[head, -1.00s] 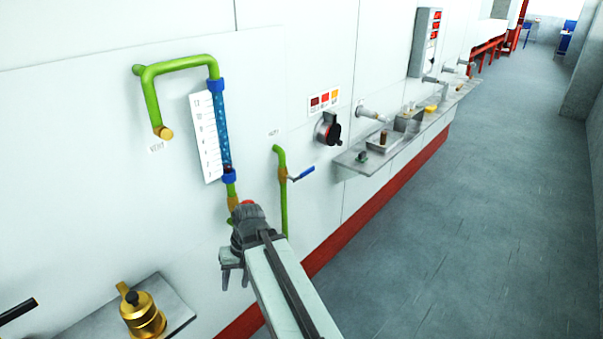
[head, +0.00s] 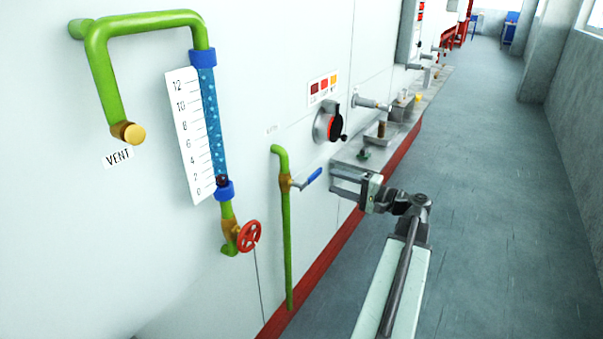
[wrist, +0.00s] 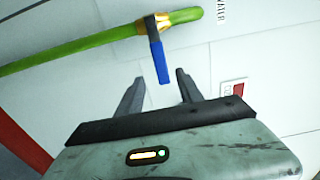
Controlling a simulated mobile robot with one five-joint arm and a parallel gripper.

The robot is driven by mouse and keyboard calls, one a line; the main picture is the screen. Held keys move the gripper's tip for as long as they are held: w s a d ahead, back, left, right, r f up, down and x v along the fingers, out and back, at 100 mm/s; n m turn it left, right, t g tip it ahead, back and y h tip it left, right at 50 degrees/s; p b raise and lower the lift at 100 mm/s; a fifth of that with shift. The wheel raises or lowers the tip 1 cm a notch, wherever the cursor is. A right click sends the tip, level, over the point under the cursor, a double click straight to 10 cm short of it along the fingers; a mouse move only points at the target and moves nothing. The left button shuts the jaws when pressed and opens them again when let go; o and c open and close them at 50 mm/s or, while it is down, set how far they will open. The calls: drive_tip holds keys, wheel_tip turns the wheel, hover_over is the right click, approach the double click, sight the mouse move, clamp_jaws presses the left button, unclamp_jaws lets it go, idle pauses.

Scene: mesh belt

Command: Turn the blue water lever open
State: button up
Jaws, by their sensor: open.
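The blue water lever (head: 312,178) sticks out to the right and slightly up from a brass valve on a green pipe (head: 287,235) on the white wall.
A red handwheel (head: 249,236) sits under the sight tube (head: 215,120) at left. A black and red rotary knob (head: 334,122) is on the wall above my gripper. A metal shelf (head: 350,157) with small items lies behind it. The floor (head: 490,220) at right is clear.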

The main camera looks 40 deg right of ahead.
sight(317, 175)
drive_tip(key=x, duration=0.8)
drive_tip(key=shift+d+r, duration=0.1)
clamp_jaws()
idle(1.3)
